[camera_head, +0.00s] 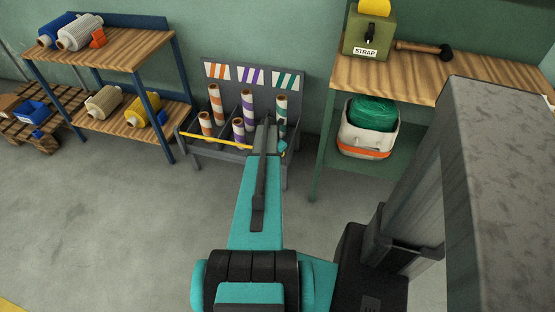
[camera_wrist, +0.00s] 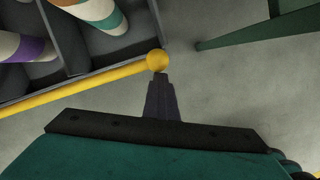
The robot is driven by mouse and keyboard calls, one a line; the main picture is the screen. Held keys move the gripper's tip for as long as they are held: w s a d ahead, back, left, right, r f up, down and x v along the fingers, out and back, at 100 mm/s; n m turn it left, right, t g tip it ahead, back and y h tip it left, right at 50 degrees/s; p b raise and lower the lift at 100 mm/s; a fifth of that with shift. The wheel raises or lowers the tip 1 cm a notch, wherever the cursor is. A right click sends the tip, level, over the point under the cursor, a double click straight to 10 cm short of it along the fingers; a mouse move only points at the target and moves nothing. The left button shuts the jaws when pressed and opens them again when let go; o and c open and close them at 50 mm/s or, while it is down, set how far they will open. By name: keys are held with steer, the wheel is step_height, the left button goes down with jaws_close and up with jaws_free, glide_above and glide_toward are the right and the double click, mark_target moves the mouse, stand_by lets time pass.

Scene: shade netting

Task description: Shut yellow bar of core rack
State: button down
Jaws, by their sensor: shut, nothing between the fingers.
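The grey core rack (camera_head: 199,153) stands against the back wall, with striped cores in its compartments. Its yellow bar (camera_head: 215,141) runs along the front, from the left side until my arm hides its right part. In the wrist view the yellow bar (camera_wrist: 85,83) lies along the rack's front edge and ends in a round yellow knob (camera_wrist: 157,60). My gripper (camera_wrist: 159,78) is shut and empty, its tips right at the knob's near side; I cannot tell whether they touch it. In the head view my arm covers the fingertips.
A wooden shelf unit (camera_head: 112,48) with spools stands left of the rack. A workbench (camera_head: 395,78) stands to the right, with a white bin (camera_head: 367,139) under its top; its green leg (camera_wrist: 255,30) shows in the wrist view. The floor (camera_head: 110,225) in front is clear.

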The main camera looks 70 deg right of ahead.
steer(key=shift+s+d+r, duration=0.1)
steer(key=shift+d+r, duration=0.15)
steer(key=shift+d, duration=0.85)
steer(key=a+f, duration=0.1)
steer(key=a, duration=0.5)
steer(key=v, duration=1)
steer(key=shift+a+f, duration=0.1)
steer(key=shift+f, duration=0.05)
